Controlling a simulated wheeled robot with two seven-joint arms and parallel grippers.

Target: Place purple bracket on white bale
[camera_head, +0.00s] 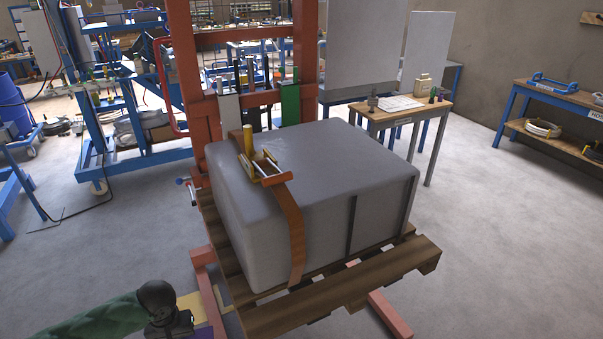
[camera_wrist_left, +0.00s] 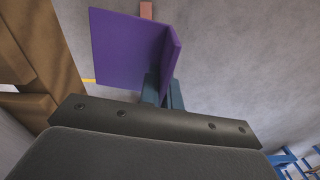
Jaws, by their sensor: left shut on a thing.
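The purple bracket (camera_wrist_left: 130,48) is an angled plate with two faces, held out in front of my left wrist. My left gripper (camera_wrist_left: 164,94) is shut on its lower edge. In the head view my left gripper (camera_head: 182,325) is at the bottom left, in front of and below the bale, and only a sliver of purple shows beside it at the picture's edge. The white bale (camera_head: 330,185), which looks grey here, sits on a wooden pallet. An orange strap with a buckle runs over its left part. My right gripper is out of view.
The wooden pallet (camera_head: 355,288) sticks out in front of the bale. A red lifting frame (camera_head: 186,60) stands behind it. A small wooden table (camera_head: 400,110) is at the back right. The bale's top is bare right of the strap (camera_head: 292,235).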

